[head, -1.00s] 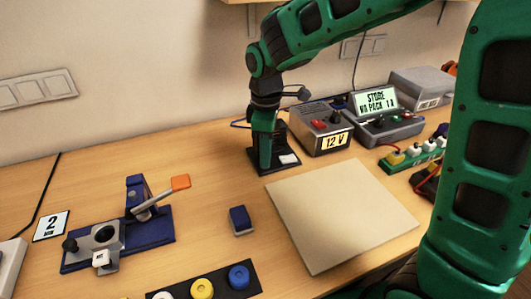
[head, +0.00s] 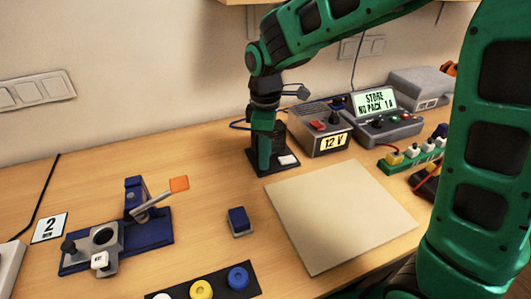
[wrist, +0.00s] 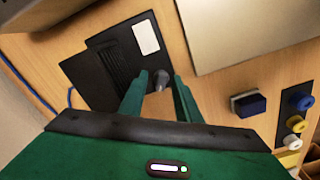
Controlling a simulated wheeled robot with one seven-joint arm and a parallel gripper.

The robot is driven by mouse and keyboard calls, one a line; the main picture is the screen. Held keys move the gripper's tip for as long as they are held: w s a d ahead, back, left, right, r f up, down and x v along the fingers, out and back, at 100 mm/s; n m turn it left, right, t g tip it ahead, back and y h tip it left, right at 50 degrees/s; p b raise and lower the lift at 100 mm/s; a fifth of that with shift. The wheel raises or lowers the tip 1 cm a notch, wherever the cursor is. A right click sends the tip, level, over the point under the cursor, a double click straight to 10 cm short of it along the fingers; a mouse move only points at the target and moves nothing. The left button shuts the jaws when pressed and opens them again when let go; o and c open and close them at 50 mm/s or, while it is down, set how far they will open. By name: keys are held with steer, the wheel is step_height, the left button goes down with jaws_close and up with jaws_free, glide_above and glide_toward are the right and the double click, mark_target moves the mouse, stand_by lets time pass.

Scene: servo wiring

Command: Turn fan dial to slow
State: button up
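The fan unit is a dark ribbed block (wrist: 113,70) on a black base (head: 256,162), with a white label plate (wrist: 146,37); it stands at the back of the bench, left of the 12 V box. A small grey knob (wrist: 160,78), which looks like the fan dial, is at the base's edge in the wrist view. My gripper (wrist: 161,80) points down at it, with the fingers apart on either side of the knob. A gap shows by the left finger; contact on the right is unclear. In the head view my gripper (head: 263,165) hides the dial, so its setting cannot be read.
The 12 V supply (head: 320,128) stands close to the right of the fan. A beige board (head: 340,215) lies in front. A blue block (head: 240,221) and a lever fixture (head: 150,230) are nearer, to the left. The bench left of the fan is clear.

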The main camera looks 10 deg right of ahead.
step_height(320, 180, up, 10)
steer(key=shift+r, duration=0.25)
steer(key=shift+w+d, duration=0.1)
steer(key=s+d+f+m, duration=0.1)
steer(key=s+d+m, duration=0.4)
steer(key=d, duration=0.5)
steer(key=s+d+f+m, duration=0.1)
steer(key=s+d+m, duration=0.45)
steer(key=d, duration=0.55)
steer(key=s+d+f+m, duration=0.1)
steer(key=s+d+m, duration=0.2)
steer(key=s, duration=0.2)
steer(key=s+d+f+m, duration=0.2)
steer(key=s+d+m, duration=0.1)
steer(key=s, duration=0.1)
steer(key=s+d+f+m, duration=0.1)
steer(key=s+d+m, duration=0.2)
steer(key=s, duration=0.2)
steer(key=shift+s+f+m, duration=0.3)
steer(key=shift+f+m, duration=0.05)
steer(key=shift+f, duration=0.05)
steer(key=shift+s+d+f+m, duration=0.1)
steer(key=shift+s+f+m, duration=0.1)
steer(key=shift+s+m, duration=0.15)
